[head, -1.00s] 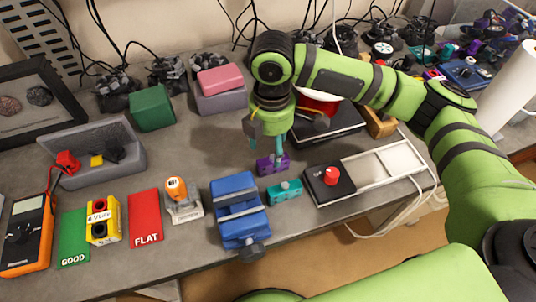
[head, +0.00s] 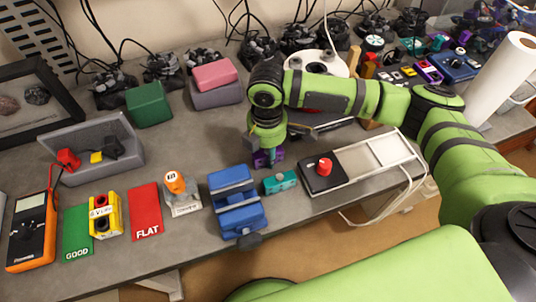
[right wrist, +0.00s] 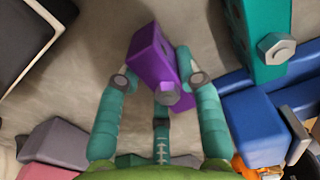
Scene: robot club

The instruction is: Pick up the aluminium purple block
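The purple block (head: 262,160) stands on the grey workbench, mostly hidden under my right gripper (head: 266,150) in the head view. In the right wrist view the purple block (right wrist: 150,58) shows with a silver bolt head on its near face. The teal fingers of my right gripper (right wrist: 157,78) are spread, one on each side of the block. A small gap seems to show at the left finger; firm contact on both sides cannot be made out. My left gripper is not in view.
A teal block (head: 281,182) and a blue vise (head: 236,202) are close by. A black box with a red knob (head: 325,167) stands to the right. A purple-grey block (head: 218,94) with a pink one on top is behind. The bench's front edge is near.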

